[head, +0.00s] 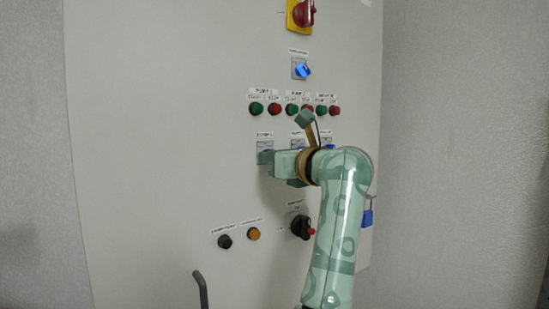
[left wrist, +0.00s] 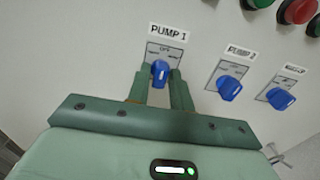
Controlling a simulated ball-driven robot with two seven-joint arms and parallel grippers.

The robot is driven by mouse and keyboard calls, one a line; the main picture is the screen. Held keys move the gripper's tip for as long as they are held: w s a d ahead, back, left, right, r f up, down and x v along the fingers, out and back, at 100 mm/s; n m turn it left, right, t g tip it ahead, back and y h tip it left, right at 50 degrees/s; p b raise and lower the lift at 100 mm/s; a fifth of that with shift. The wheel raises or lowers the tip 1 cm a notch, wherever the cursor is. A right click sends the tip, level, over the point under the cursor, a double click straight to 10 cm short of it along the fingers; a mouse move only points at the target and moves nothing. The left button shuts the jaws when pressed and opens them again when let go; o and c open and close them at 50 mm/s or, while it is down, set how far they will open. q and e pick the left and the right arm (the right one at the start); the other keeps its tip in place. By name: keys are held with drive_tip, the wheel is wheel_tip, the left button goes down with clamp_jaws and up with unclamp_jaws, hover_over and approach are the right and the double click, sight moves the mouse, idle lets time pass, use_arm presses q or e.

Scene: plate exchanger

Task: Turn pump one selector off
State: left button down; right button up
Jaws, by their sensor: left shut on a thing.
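The pump one selector is a blue knob (left wrist: 160,74) on a pale square plate under a "PUMP 1" label in the left wrist view. An "OFF" mark shows at the top of its plate. The knob looks roughly upright, but its exact pointing is hard to tell. My left gripper (left wrist: 160,86) has one green finger on each side of the knob and is shut on it. In the head view my left gripper (head: 265,157) is at the selector's plate (head: 264,146) and hides the knob. My right gripper is not in view.
Two more blue selectors, pump two (left wrist: 229,89) and a third (left wrist: 280,98), sit close to the right. Green and red buttons (head: 274,109) are above. A black rotary switch (head: 299,227) is below. The panel's left side is clear.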

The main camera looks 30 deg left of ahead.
use_arm(q)
drive_tip(key=shift+r, duration=0.1)
drive_tip(key=c, duration=1.4)
unclamp_jaws()
drive_tip(key=shift+c, duration=0.2)
drive_tip(key=b+v, duration=0.4)
drive_tip(key=v, duration=1.2)
drive_tip(key=shift+d+b, duration=0.3)
drive_tip(key=shift+b, duration=0.1)
drive_tip(key=shift+a, duration=0.1)
